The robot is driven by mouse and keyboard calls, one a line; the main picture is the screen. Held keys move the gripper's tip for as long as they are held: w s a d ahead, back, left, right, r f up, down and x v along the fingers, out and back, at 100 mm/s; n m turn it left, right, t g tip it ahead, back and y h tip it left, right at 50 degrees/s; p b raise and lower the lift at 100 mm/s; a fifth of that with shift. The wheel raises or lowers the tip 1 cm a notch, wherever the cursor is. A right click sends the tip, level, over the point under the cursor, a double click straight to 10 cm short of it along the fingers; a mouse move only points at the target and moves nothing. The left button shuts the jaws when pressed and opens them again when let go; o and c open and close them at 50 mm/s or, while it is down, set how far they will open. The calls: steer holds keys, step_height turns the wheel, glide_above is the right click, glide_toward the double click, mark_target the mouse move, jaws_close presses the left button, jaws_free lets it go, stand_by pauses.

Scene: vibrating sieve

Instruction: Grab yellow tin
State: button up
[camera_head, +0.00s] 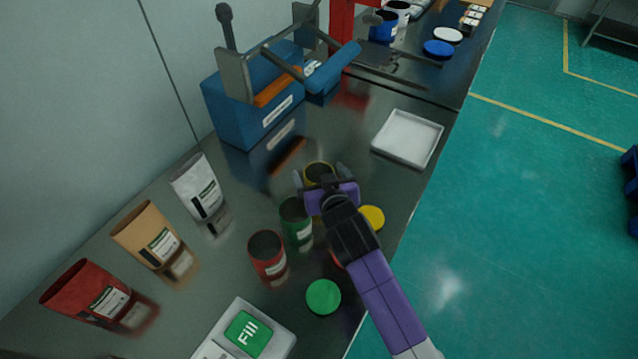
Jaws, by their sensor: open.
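The yellow tin (319,168) stands upright on the dark metal bench, with its open top and part of its yellow rim showing. My gripper (319,178) is open, with one finger on the left side of the tin and one on the right. The gripper body hides most of the tin, so I cannot tell whether the fingers touch it. A yellow lid (372,217) lies on the bench to the right of my gripper.
A green tin (296,222) stands close at the left of my gripper, and a red tin (267,255) is nearer. A green lid (323,297) lies near the front. A white tray (407,138) and a blue sieve machine (240,110) stand farther back. Bags (198,187) line the wall.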

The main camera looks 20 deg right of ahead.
steer(key=shift+w+f, duration=0.1)
steer(key=shift+w, duration=0.2)
steer(key=shift+c, duration=0.4)
steer(key=c, duration=1.8)
steer(key=shift+c, duration=0.3)
